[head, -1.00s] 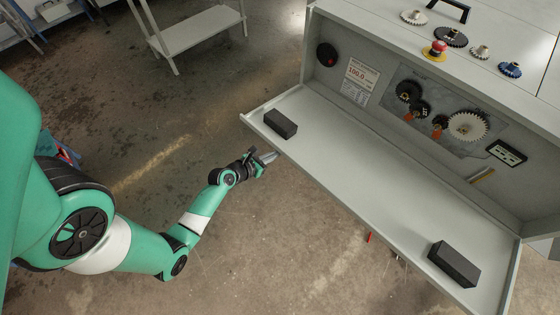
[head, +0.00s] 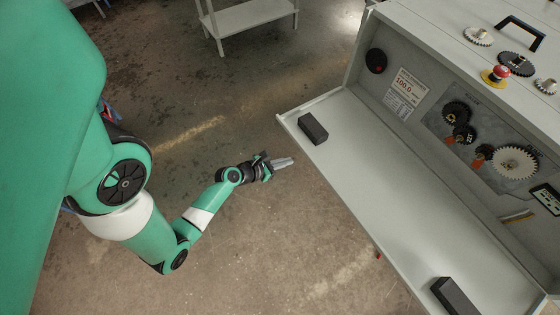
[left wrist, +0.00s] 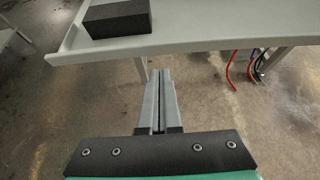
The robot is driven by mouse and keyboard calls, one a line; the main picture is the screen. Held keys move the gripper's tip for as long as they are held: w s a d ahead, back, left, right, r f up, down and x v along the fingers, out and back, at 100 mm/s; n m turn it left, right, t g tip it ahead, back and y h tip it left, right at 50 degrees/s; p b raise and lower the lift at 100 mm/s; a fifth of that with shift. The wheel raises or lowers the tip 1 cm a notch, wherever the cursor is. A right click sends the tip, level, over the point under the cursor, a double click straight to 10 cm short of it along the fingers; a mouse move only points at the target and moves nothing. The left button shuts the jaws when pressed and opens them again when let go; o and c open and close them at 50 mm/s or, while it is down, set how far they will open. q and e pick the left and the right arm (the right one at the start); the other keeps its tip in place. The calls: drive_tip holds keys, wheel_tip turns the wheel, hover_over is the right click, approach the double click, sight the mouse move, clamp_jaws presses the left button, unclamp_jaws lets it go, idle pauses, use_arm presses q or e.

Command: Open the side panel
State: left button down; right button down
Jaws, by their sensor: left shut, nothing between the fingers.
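The side panel (head: 385,185) of the grey machine is folded down and lies open like a shelf, with two black blocks on its inner face. Its outer edge also shows in the left wrist view (left wrist: 215,32). My left gripper (head: 290,161) is shut and empty, just outside the panel's left outer edge and apart from it. In the left wrist view its fingers (left wrist: 159,80) are together and point toward the space below the panel edge. My right gripper is not in view.
A red emergency button (head: 496,74) and loose gears sit on the machine top. A white shelf (head: 250,15) stands behind. The floor around my left arm is clear.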

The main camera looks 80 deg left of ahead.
use_arm(q)
drive_tip(key=v, duration=0.2)
drive_tip(key=shift+s+d+r, duration=0.1)
drive_tip(key=shift+s, duration=0.15)
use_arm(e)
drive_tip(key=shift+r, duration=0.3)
